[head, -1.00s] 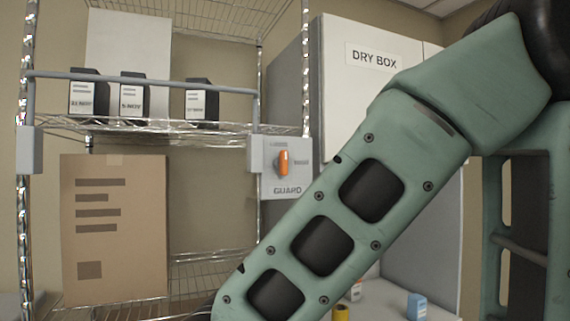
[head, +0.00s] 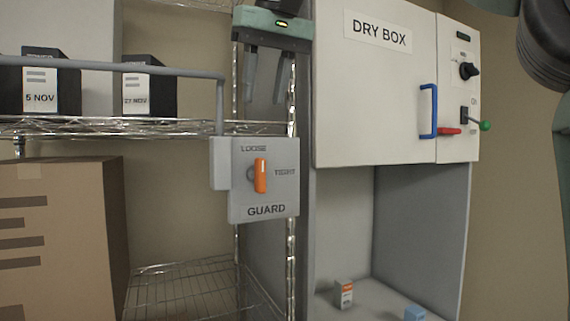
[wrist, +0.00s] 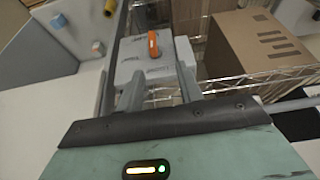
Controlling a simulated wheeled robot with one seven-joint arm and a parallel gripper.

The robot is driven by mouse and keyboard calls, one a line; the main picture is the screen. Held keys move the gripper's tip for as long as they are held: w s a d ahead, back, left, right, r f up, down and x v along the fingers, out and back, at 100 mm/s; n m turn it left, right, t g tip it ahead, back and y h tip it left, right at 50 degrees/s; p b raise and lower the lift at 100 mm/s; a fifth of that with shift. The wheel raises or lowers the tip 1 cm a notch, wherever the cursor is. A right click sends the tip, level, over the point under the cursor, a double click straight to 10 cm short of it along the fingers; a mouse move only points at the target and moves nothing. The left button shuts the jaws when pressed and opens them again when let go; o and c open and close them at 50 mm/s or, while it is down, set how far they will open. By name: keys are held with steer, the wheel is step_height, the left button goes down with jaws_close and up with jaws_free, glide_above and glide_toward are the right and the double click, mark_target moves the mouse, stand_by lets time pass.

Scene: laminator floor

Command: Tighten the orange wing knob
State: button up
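The orange wing knob (head: 261,175) sits on the grey guard plate (head: 264,208) at the end of the shelf rail. Its long wing stands about upright, towards the LOOSE mark above; TIGHT is marked to the right. The knob also shows in the wrist view (wrist: 153,45), beyond the fingers. My gripper (head: 264,98) hangs above the plate in the head view, fingers pointing down. The fingers are apart with nothing between them, and it also shows so in the wrist view (wrist: 160,88). The gripper is clear of the knob.
A grey rail (head: 120,67) runs along the wire shelf (head: 90,127), with dated black boxes behind it. A cardboard box (head: 70,240) stands at lower left. The dry box (head: 375,100) with a blue handle (head: 429,110) is close on the right. Space before the plate looks free.

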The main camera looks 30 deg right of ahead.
steer(key=d+r, duration=0.1)
glide_toward(259, 174)
steer(key=shift+m, duration=0.3)
steer(key=x, duration=0.3)
steer(key=w+x, duration=0.1)
steer(key=x, duration=0.3)
steer(key=p+x, duration=0.1)
steer(key=x, duration=0.3)
steer(key=shift+w+d+r, duration=0.25)
steer(key=shift+d+r, duration=0.05)
steer(key=shift+d, duration=0.05)
jaws_close()
